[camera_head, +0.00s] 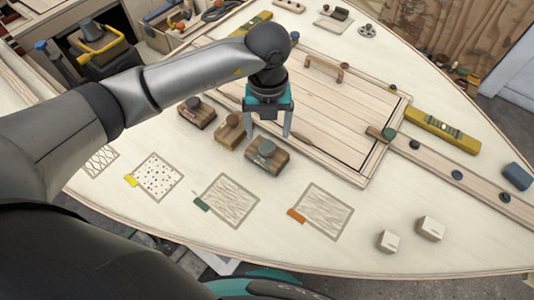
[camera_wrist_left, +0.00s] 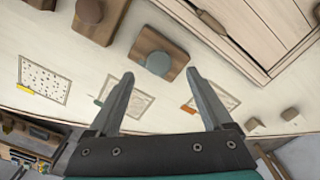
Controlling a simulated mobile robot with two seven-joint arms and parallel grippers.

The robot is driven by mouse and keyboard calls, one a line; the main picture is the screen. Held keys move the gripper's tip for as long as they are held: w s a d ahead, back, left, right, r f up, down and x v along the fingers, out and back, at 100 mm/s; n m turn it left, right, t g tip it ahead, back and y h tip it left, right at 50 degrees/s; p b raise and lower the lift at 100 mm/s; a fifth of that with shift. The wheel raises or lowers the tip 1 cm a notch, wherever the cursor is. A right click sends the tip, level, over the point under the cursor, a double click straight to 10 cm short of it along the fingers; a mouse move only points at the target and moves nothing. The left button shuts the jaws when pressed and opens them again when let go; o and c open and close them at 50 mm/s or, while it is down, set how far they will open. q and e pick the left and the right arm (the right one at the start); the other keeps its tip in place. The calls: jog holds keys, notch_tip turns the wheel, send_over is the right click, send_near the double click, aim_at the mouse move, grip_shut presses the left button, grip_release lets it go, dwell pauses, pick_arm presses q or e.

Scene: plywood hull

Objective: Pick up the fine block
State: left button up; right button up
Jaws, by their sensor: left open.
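Three wooden blocks with round knobs stand in a slanting row on the pale deck: a far block (camera_head: 198,117), a middle block (camera_head: 228,133) and a near block (camera_head: 278,162) with a grey knob. No readable mark shows which is the fine block. My left gripper (camera_head: 268,133) is open and empty, pointing down above and just behind the near block. In the left wrist view the near block (camera_wrist_left: 178,66) lies ahead between the two fingers (camera_wrist_left: 160,75), apart from them. The middle block (camera_wrist_left: 98,20) shows to its left. My right gripper is not in view.
A raised planked hatch (camera_head: 320,100) with a handle lies right of the gripper. Patterned squares with a yellow, a green (camera_head: 228,200) and an orange tag (camera_head: 322,211) lie in front. Two small pale blocks (camera_head: 431,228) and a yellow level (camera_head: 442,130) are at right.

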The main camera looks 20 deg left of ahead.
aim_at(267, 145)
pick_arm(q)
notch_tip(267, 145, down, 6)
jog(key=shift+a+r+b, duration=0.1)
jog(key=shift+b, duration=0.25)
grip_shut()
dwell(0.6)
